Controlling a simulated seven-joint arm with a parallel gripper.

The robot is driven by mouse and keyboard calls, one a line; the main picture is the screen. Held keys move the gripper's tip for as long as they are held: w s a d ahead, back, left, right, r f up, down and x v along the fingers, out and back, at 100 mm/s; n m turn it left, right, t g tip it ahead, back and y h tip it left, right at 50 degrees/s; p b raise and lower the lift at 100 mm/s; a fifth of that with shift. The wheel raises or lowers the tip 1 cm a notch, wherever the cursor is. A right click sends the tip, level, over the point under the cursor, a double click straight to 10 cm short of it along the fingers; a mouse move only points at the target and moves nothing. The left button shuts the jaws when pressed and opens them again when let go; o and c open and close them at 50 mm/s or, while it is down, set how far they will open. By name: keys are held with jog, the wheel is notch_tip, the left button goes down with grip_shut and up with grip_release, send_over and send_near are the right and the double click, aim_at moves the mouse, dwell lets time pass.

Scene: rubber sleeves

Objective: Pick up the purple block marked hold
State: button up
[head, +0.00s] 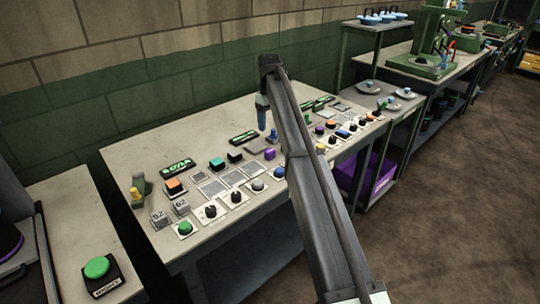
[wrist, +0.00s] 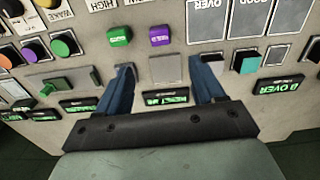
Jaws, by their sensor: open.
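A purple block (wrist: 159,36) sits on the console, a little beyond the fingertips in the wrist view. It also shows in the head view (head: 269,153), just below my gripper and towards the table's front edge. Its marking is too small to read. My gripper (wrist: 160,68) is open and empty, with two blue fingers apart and pointing down at the table. In the head view my gripper (head: 266,118) hangs above the back half of the table. A bare grey plate (wrist: 165,69) lies between the fingers in the wrist view.
A green block (wrist: 120,36) sits beside the purple one. A black block (head: 234,156) and a teal block (head: 217,163) stand to the left. Several knobs and buttons line the front edge. A green lit sign (head: 243,138) lies near the back.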

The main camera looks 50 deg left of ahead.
send_over(269, 150)
jog(key=f, duration=0.7)
jog(key=shift+s+f, duration=0.2)
jog(key=shift+f, duration=0.15)
jog(key=shift+w+f, duration=0.15)
jog(key=shift+f, duration=1.3)
jog(key=shift+w+f, duration=0.1)
jog(key=shift+f, duration=1.35)
jog(key=shift+c, duration=0.4)
jog(key=c, duration=1)
jog(key=shift+o, duration=0.2)
jog(key=shift+r, duration=0.1)
